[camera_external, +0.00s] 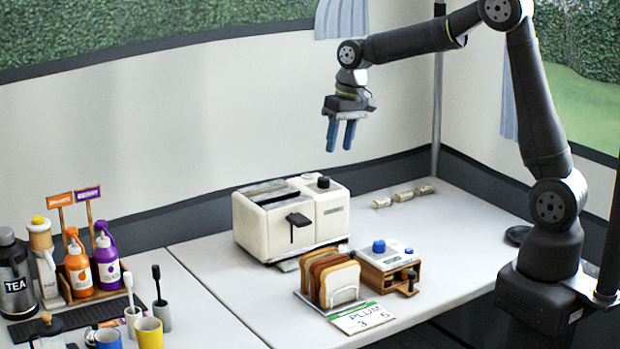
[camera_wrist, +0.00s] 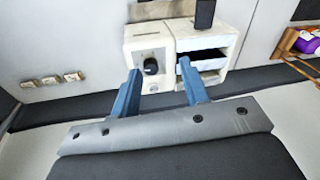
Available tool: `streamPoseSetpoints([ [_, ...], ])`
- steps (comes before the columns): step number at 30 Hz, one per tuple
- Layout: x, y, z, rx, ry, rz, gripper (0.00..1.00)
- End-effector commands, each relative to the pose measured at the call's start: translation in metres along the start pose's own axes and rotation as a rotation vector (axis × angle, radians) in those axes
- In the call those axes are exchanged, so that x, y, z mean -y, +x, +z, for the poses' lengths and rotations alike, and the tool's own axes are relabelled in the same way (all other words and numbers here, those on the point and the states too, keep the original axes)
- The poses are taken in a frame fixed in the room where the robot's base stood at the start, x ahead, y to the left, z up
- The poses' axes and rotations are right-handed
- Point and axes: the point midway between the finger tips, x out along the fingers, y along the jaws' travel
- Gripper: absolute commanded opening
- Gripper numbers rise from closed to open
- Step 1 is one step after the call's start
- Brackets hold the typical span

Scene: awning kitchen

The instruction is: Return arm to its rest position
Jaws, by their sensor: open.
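My gripper (camera_external: 341,134) hangs in the air above and behind the white toaster, its two blue fingers apart and pointing down. Nothing is between the fingers. The wrist view also shows my gripper (camera_wrist: 160,86) open and empty. The white toaster (camera_external: 290,218) stands on the counter below, with a dark lever and a round knob. In the wrist view the toaster (camera_wrist: 202,50) lies beyond the fingertips, not touched.
A rack of bread slices (camera_external: 330,280) stands before the toaster, beside a small box with a blue knob (camera_external: 388,262). Small beige pieces (camera_external: 402,196) lie near the back wall.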

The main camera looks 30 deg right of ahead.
Motion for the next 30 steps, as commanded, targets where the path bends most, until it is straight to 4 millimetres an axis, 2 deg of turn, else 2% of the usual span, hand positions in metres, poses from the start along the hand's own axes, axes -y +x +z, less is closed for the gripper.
streamPoseSetpoints([
  [15,-0.015,-0.095,-0.036,-0.148,0.222,-0.178,0.41],
  [18,-0.012,-0.074,-0.038,-0.138,0.219,-0.175,0.41],
  [21,-0.010,-0.064,-0.040,-0.140,0.219,-0.175,0.41],
  [30,-0.008,-0.054,-0.042,-0.141,0.218,-0.175,0.41],
])
